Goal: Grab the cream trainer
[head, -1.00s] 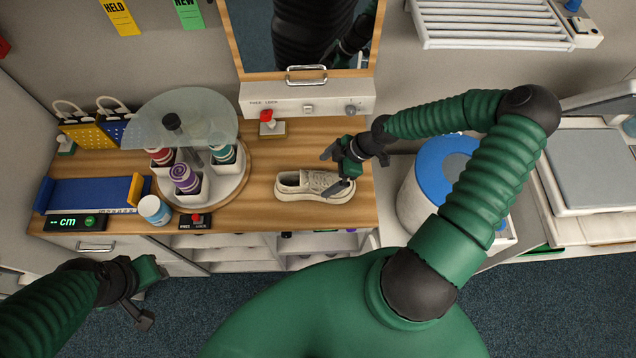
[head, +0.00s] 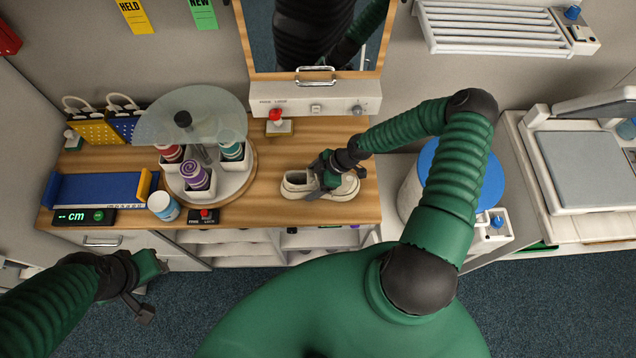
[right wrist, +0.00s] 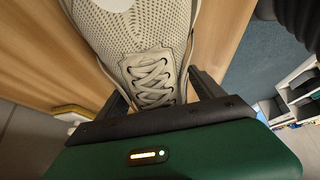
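The cream trainer (head: 298,184) lies on the wooden counter, its opening to the left and its toe to the right in the head view. In the right wrist view its laced front (right wrist: 152,75) fills the upper middle. My right gripper (head: 326,178) is over the middle of the trainer, with one finger down each side of it. The fingers are spread around the shoe; I cannot see clear contact, and their tips are partly hidden. My left gripper (head: 152,287) is open and empty, low at the left, in front of the counter.
A round carousel (head: 240,193) with a glass disc and rolled items in white cups stands left of the trainer. A white jar (head: 162,206) and a blue measuring tray (head: 95,187) are further left. A blue-lidded bin (head: 480,185) is at the right. A mirror (head: 318,35) stands behind.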

